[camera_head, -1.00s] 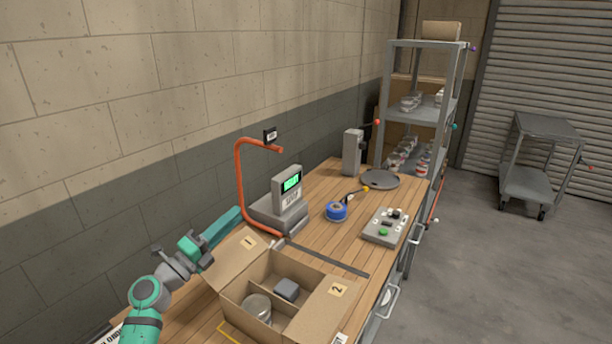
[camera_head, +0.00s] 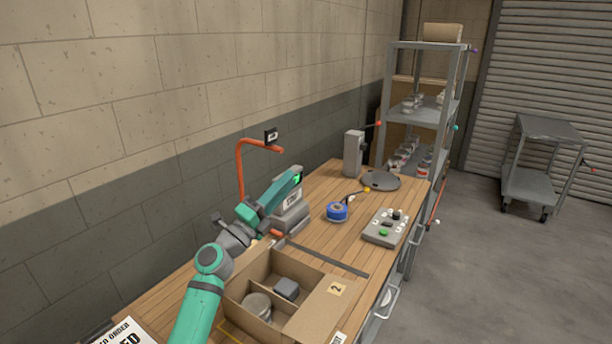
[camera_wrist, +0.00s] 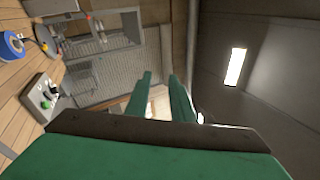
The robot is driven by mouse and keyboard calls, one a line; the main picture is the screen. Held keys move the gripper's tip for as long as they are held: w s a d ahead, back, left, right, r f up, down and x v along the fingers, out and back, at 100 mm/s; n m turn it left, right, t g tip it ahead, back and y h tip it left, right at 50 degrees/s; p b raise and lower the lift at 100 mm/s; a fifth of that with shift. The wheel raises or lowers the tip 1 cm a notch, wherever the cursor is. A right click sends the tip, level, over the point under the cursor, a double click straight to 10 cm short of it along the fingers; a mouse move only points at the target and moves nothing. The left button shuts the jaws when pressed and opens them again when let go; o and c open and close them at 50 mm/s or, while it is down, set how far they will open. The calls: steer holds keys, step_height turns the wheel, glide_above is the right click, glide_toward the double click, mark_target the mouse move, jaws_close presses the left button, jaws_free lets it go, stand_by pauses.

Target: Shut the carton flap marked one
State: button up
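The open carton (camera_head: 272,285) stands on the bench at the front of the head view, with a tin (camera_head: 257,306) and a grey block (camera_head: 286,288) visible inside. The flap marked 2 (camera_head: 325,305) is folded outward at the right. I cannot make out the flap marked 1; my arm covers the carton's left side. My gripper (camera_head: 294,178) is above the bench beyond the carton, overlapping the scale's display in the picture. In the wrist view its two green fingers (camera_wrist: 160,80) stand apart, with nothing clearly held between them.
A blue tape roll (camera_head: 337,211), a button box (camera_head: 385,228) and a round grey plate (camera_head: 380,181) are farther right. Bench wood is bare between the scale and the tape roll.

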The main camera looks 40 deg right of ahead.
steer(key=s+d+r, duration=0.3)
steer(key=d, duration=0.1)
steer(key=shift+g+h, duration=0.4)
steer(key=shift+d, duration=0.1)
steer(key=shift+c, duration=0.4)
